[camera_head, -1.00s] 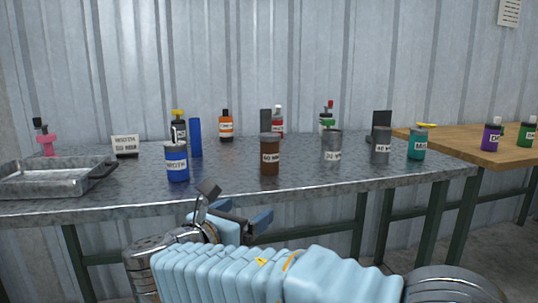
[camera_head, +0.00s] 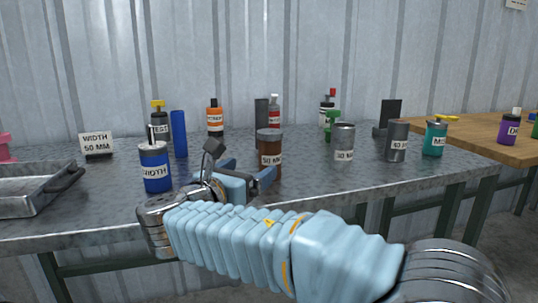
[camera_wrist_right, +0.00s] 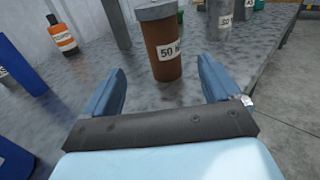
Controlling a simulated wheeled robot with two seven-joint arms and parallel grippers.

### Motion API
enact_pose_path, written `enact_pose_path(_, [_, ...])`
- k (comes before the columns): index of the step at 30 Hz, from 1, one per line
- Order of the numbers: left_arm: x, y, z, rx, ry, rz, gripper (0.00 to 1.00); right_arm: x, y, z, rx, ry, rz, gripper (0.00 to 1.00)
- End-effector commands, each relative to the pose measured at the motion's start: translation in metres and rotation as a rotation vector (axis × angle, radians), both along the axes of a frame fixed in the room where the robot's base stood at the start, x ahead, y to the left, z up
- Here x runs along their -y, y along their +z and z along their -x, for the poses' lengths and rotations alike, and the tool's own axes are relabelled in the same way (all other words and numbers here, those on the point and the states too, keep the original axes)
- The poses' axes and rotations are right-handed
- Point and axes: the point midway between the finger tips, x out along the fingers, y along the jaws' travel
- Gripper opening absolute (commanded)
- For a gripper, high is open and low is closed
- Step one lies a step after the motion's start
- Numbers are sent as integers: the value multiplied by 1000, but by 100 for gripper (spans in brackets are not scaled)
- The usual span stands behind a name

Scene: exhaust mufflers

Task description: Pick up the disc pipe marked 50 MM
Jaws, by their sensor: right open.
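The disc pipe marked 50 MM is a brown cylinder (camera_head: 269,147) with a grey top and a white label. It stands upright on the metal table, and its label reads 50 M in the wrist view (camera_wrist_right: 164,48). My right gripper (camera_head: 250,178) is at the table's front part, just short of the brown pipe. In the wrist view the open fingers (camera_wrist_right: 160,88) point toward the pipe, which stands ahead of and roughly between their tips, with nothing held. The right arm hides part of the table's front edge. My left gripper is not in view.
Grey pipes (camera_head: 343,143) and (camera_head: 397,140) stand to the right, the nearer marked 30 MM. A sign WIDTH 50 MM (camera_head: 96,143) and a metal tray (camera_head: 28,202) are at left. Several bottles stand behind.

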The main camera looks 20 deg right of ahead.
Motion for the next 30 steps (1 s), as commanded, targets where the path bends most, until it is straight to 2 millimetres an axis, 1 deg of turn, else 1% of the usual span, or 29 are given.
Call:
enact_pose_path(1, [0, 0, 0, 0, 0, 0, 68, 7, 0, -7, -1, -3, -1, 91])
enact_pose_path(3, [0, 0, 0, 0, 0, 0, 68, 13, 0, -14, 0, -2, 0, 91])
enact_pose_path(8, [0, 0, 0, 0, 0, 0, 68, 22, -1, -23, -1, -1, 1, 91])
enact_pose_path(13, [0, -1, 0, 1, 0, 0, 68, 43, -3, -40, -1, -4, 1, 91])
enact_pose_path(16, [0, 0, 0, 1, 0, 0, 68, 52, -3, -50, 0, -2, 0, 91])
enact_pose_path(19, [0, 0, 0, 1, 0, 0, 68, 57, -3, -56, 0, 0, 0, 91])
enact_pose_path(25, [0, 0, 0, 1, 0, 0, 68, 57, -3, -57, 0, 1, 0, 91])
enact_pose_path(26, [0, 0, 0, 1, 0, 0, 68, 57, -3, -57, 0, 1, 0, 89])
enact_pose_path(30, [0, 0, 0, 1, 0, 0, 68, 57, -3, -57, 0, 1, 0, 68])
